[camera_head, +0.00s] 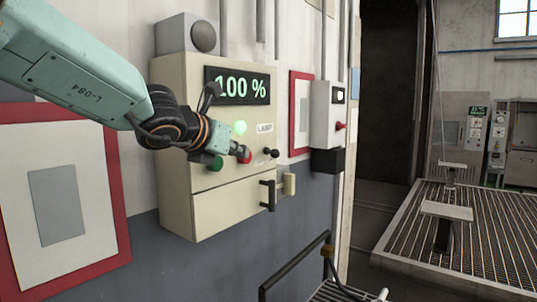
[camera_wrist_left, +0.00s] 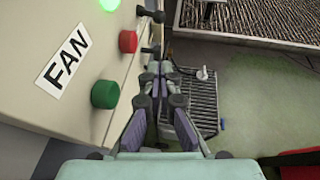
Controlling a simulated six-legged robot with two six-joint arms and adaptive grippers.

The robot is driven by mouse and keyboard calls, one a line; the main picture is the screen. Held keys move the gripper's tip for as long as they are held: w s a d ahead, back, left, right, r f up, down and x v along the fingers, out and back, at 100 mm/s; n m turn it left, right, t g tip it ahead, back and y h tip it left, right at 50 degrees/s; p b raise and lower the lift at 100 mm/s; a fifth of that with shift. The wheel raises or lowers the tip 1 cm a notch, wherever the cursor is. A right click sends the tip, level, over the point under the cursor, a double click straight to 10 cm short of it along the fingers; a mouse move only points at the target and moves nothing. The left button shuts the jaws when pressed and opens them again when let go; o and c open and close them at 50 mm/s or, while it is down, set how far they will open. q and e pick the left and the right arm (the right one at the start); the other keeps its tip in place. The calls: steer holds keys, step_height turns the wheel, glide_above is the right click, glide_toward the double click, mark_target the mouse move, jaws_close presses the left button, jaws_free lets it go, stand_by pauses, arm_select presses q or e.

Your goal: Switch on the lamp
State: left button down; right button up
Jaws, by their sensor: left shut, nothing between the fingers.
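A beige control box (camera_head: 222,205) on the wall carries a "LAMP" label (camera_head: 265,127) with a black knobbed lever (camera_head: 271,153) below it. A red button (camera_head: 246,156) and a green button (camera_head: 216,164) sit to the left. My left gripper (camera_head: 236,149) is shut and empty in front of the box, overlapping the red button's edge; contact cannot be told. In the left wrist view the closed fingertips (camera_wrist_left: 161,72) are beside the panel, below the red button (camera_wrist_left: 128,41) and right of the green button (camera_wrist_left: 105,94). My right gripper is not in view.
A green indicator (camera_head: 239,127) glows below a "100 %" display (camera_head: 240,86). A grey box with a dark dome (camera_head: 203,37) stands on top. A black handle (camera_head: 268,195) juts from the lower front. A white switch box (camera_head: 325,115) is to the right.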

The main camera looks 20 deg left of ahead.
arm_select(q)
glide_toward(275, 157)
step_height(275, 157, down, 3)
steer(key=w, duration=0.2)
steer(key=shift+w+d+r+p, duration=0.1)
steer(key=shift+w+r+p, duration=0.05)
steer(key=shift+w+p, duration=0.35)
steer(key=shift+w+d+r+p, duration=0.15)
steer(key=shift+w+p, duration=0.15)
steer(key=shift+w, duration=0.35)
steer(key=shift+w+d+r+p, duration=0.1)
steer(key=shift+w+r+p, duration=0.05)
steer(key=shift+w+p, duration=0.35)
steer(key=shift+w+f+b, duration=0.15)
steer(key=shift+w+b, duration=0.05)
steer(key=shift+b, duration=0.15)
steer(key=shift+w+n+y, duration=0.2)
steer(key=shift+n+y, duration=0.1)
steer(key=shift+y, duration=0.1)
steer(key=shift+s+d+n+y+b, duration=0.1)
steer(key=shift+d+n+y+b, duration=0.2)
steer(key=shift+d+b, duration=0.15)
steer(key=shift+y, duration=0.3)
